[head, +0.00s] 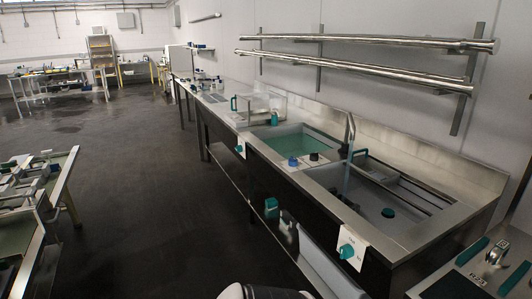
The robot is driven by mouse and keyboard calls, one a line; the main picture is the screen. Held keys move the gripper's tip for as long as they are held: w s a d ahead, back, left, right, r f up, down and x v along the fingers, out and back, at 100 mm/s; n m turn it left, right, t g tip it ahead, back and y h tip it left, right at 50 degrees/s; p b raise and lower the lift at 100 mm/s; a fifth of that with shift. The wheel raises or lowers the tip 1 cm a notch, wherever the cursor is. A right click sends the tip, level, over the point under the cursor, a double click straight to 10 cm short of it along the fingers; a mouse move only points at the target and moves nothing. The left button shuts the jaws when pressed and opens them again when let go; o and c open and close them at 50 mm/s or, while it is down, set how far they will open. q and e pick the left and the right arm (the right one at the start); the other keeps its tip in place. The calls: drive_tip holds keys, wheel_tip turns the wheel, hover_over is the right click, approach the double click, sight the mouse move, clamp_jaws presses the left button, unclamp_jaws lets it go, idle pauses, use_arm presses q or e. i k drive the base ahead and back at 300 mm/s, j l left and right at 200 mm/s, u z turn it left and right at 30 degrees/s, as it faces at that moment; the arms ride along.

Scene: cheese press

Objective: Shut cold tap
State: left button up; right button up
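A tall curved metal spout (351,128) stands at the sink unit on the right. A bluish vertical strip (347,177) runs below it into the near basin; I cannot tell whether it is running water or part of the fixture. A blue knob (292,162) and a dark knob (314,157) sit side by side on the strip between the two basins. The blue one may be the cold tap; no label is readable. A teal knob (347,251) on a white plate is on the unit's front.
The far basin (268,133) holds greenish liquid. The near basin (330,179) has a dark round piece in it. Steel rails (365,62) run along the wall above. A bench with trays (62,177) stands at left. The dark floor (150,210) between is open.

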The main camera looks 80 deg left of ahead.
sight(293, 162)
drive_tip(key=j+u, duration=0.6)
drive_tip(key=u, duration=0.25)
drive_tip(key=j+u, duration=0.4)
drive_tip(key=i+j+u, duration=0.15)
drive_tip(key=u, duration=0.3)
drive_tip(key=i+j+u, duration=0.25)
drive_tip(key=i+j, duration=0.5)
drive_tip(key=j, duration=0.35)
drive_tip(key=i+j+u, duration=0.3)
drive_tip(key=i+j, duration=0.55)
drive_tip(key=j, duration=0.15)
